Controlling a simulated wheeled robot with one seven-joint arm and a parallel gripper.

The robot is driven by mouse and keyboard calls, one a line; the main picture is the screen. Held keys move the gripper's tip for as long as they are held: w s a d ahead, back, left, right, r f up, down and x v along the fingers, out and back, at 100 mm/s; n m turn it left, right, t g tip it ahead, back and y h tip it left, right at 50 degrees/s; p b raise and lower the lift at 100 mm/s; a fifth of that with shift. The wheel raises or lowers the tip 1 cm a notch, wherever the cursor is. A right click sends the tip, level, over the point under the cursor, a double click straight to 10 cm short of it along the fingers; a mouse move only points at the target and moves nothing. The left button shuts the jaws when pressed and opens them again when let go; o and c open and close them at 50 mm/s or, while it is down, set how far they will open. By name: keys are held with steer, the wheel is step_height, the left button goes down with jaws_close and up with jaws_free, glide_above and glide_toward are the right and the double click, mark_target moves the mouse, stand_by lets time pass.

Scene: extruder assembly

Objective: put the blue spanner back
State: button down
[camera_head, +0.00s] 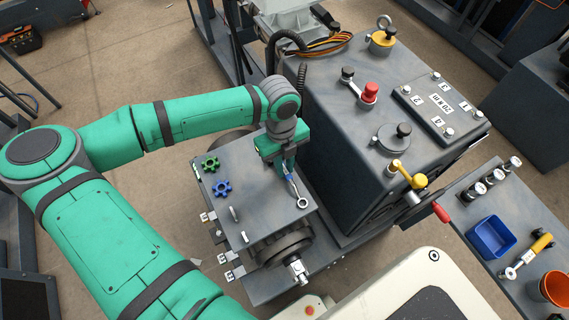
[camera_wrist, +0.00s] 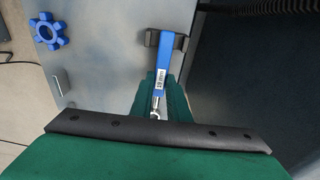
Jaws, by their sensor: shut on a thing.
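The blue spanner (camera_head: 291,183) has a blue handle and a bright metal ring end over the front right part of the grey machine top. My gripper (camera_head: 287,172) points down and is shut on the handle. The ring end sticks out toward the front right. I cannot tell whether the spanner touches the plate. In the wrist view the blue spanner (camera_wrist: 165,58) shows a white label, with its metal part near the green gripper body. Dark pieces flank the far part of the handle. The gripper hides part of the spanner.
A green gear (camera_head: 210,163) and a blue gear (camera_head: 222,188) lie left on the grey machine top (camera_head: 255,205). A taller grey cabinet (camera_head: 335,150) stands close on the right. A side table (camera_head: 475,205) holds a blue bin (camera_head: 491,237) and an orange cup (camera_head: 555,288).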

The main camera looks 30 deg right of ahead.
steer(key=shift+f, duration=0.15)
steer(key=c, duration=1.6)
jaws_free()
steer(key=r, duration=0.7)
steer(key=w+r, duration=0.1)
steer(key=r, duration=0.2)
steer(key=shift+r, duration=0.4)
